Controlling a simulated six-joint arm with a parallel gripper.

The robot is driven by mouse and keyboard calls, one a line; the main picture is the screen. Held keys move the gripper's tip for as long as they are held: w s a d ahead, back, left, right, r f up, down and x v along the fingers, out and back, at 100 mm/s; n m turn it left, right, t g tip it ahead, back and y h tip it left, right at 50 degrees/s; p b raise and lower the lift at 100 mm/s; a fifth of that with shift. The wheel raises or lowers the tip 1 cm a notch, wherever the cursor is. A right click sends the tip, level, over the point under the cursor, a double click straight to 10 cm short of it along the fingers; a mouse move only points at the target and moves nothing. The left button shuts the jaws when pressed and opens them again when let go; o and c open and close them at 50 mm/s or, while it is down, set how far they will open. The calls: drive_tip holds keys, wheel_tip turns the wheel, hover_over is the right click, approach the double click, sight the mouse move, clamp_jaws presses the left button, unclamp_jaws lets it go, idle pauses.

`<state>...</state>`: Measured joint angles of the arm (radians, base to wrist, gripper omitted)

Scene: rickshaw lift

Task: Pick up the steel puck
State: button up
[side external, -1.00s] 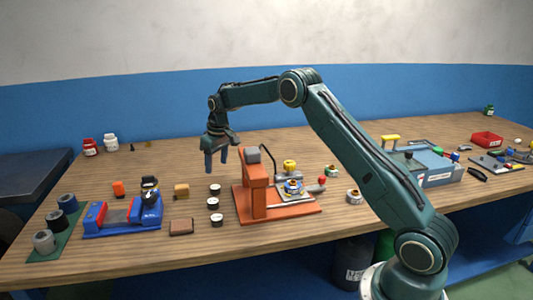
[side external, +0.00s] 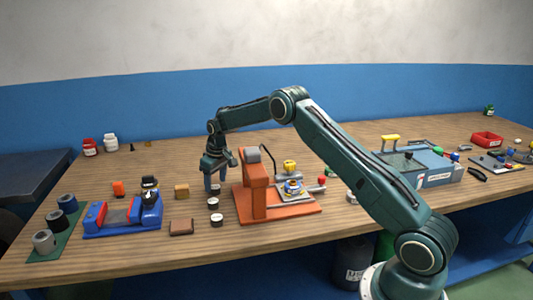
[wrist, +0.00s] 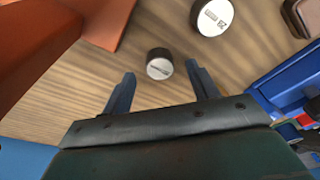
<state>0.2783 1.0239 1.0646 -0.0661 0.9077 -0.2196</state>
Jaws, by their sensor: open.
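In the side view the middle puck (side external: 213,203) and the near puck (side external: 217,219) show clearly; the far one is partly hidden by my gripper (side external: 215,182). I cannot tell from the labels which puck is steel. In the wrist view my gripper (wrist: 161,82) is open, its fingers pointing down at the bench. The far puck (wrist: 159,67) shows just beyond and between the fingertips, not gripped. A larger-looking puck (wrist: 211,16) is farther up.
An orange press stand (side external: 258,200) stands close right of the pucks. A blue vise (side external: 122,217) is to the left, with a tan block (side external: 182,191) and a brown block (side external: 181,227) between. Cylinders stand on a green mat (side external: 70,236) at far left.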

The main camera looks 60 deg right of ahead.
drive_tip(key=shift+w+f, duration=0.15)
drive_tip(key=shift+f, duration=0.85)
drive_tip(key=shift+c, duration=0.4)
drive_tip(key=shift+r, duration=0.1)
drive_tip(key=c, duration=1.1)
